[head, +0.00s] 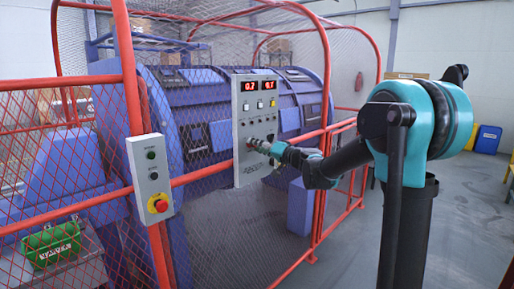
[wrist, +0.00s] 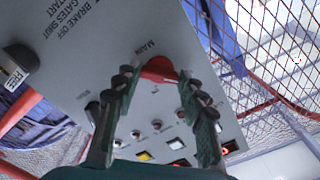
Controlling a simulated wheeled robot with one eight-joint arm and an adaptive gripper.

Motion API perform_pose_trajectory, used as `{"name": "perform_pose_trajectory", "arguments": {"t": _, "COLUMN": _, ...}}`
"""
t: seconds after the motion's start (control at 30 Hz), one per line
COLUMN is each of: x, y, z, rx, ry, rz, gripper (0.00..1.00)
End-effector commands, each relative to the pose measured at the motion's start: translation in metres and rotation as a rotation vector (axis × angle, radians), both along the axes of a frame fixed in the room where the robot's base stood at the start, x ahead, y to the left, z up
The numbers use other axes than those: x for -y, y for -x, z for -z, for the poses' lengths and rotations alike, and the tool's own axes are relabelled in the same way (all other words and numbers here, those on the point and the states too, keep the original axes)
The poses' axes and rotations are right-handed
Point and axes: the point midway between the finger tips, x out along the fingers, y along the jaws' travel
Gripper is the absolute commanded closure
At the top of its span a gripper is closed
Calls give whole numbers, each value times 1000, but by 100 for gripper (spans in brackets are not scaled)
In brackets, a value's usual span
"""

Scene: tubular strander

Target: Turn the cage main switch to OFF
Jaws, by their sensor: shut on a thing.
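The cage main switch is a red knob (wrist: 158,69) on a grey control panel (wrist: 95,45), beside the label MAIN in the wrist view. My gripper (wrist: 155,85) has one finger on each side of the red knob and is shut on it. The fingers hide part of the knob, and I cannot tell which position it points to. In the head view the same panel (head: 243,168) hangs on the cage front, and my gripper (head: 254,144) reaches its lower middle. The OFF mark is not legible.
A smaller box with a red emergency button (head: 158,204) is on the red cage frame (head: 130,80) to the left. Two red displays (head: 257,86) read 0.7 on the panel. Wire mesh surrounds the panel. A green case (head: 52,243) sits behind mesh.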

Motion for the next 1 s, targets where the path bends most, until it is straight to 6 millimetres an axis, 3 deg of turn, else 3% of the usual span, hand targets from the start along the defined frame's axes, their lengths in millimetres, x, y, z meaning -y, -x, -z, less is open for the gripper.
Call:
{"name": "perform_pose_trajectory", "arguments": {"t": 0.57, "x": 0, "y": 1, "z": 1, "rx": 28, "ry": 24, "rz": -1, "gripper": 88}}
{"name": "perform_pose_trajectory", "arguments": {"t": 0.6, "x": 0, "y": 1, "z": 1, "rx": 28, "ry": 24, "rz": -1, "gripper": 58}}
{"name": "perform_pose_trajectory", "arguments": {"t": 0.7, "x": 0, "y": 1, "z": 1, "rx": 28, "ry": 24, "rz": -1, "gripper": 46}}
{"name": "perform_pose_trajectory", "arguments": {"t": 0.77, "x": 0, "y": 1, "z": 1, "rx": 27, "ry": 24, "rz": -1, "gripper": 38}}
{"name": "perform_pose_trajectory", "arguments": {"t": 1.0, "x": 0, "y": 0, "z": 1, "rx": 27, "ry": 22, "rz": -1, "gripper": 38}}
